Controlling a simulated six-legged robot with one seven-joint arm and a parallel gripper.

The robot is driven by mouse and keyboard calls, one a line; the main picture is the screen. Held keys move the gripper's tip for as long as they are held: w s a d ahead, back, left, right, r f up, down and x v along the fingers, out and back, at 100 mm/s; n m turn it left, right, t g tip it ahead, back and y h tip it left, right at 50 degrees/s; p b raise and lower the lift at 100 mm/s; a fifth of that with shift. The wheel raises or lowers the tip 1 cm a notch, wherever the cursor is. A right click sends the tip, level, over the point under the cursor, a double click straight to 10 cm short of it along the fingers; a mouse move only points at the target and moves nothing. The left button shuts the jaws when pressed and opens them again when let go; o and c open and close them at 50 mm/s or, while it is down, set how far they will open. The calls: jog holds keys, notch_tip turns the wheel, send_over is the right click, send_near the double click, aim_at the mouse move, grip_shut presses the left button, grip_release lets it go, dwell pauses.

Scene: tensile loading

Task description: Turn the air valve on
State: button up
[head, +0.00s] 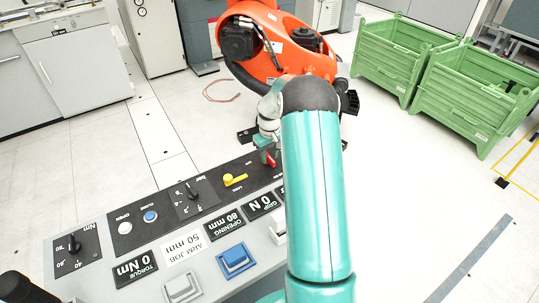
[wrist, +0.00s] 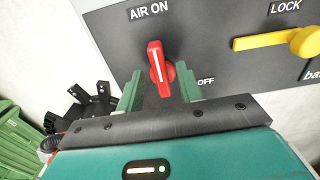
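The air valve is a red handle (wrist: 158,66) on a dark panel, in the middle of the wrist view. It stands nearly upright, its white-marked end pointing up toward the "AIR ON" label (wrist: 149,12). The "OFF" label (wrist: 206,82) is at its lower right. My gripper (wrist: 161,80) is open, with one green finger on each side of the handle's lower part. I see gaps between fingers and handle and cannot tell any contact. In the head view the red handle (head: 272,159) shows small beside my gripper (head: 264,142), partly hidden by my arm.
A yellow lock lever (wrist: 280,42) is right of the valve; it also shows in the head view (head: 235,180). The control panel (head: 95,229) carries knobs, buttons and labels. An orange robot arm (head: 285,60) stands behind it. Green crates (head: 480,95) are at the right.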

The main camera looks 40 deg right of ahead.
aim_at(269, 157)
notch_tip(269, 157, up, 14)
dwell(0.6)
dwell(0.5)
jog(key=s+a+r+t+h, duration=0.1)
jog(key=s+a+r, duration=0.4)
jog(key=a+r, duration=0.35)
jog(key=s+a+r+t, duration=0.1)
jog(key=s+a+r, duration=0.4)
jog(key=a+r, duration=0.3)
jog(key=s+a+t, duration=0.1)
jog(key=s+a, duration=0.5)
jog(key=s, duration=0.3)
jog(key=s+a+t+y, duration=0.1)
jog(key=s+a+t, duration=0.1)
jog(key=s+a, duration=0.5)
jog(key=s, duration=0.3)
jog(key=shift+a+f+t, duration=0.15)
jog(key=shift+f+t, duration=0.15)
jog(key=shift+f, duration=0.1)
jog(key=shift+s, duration=0.1)
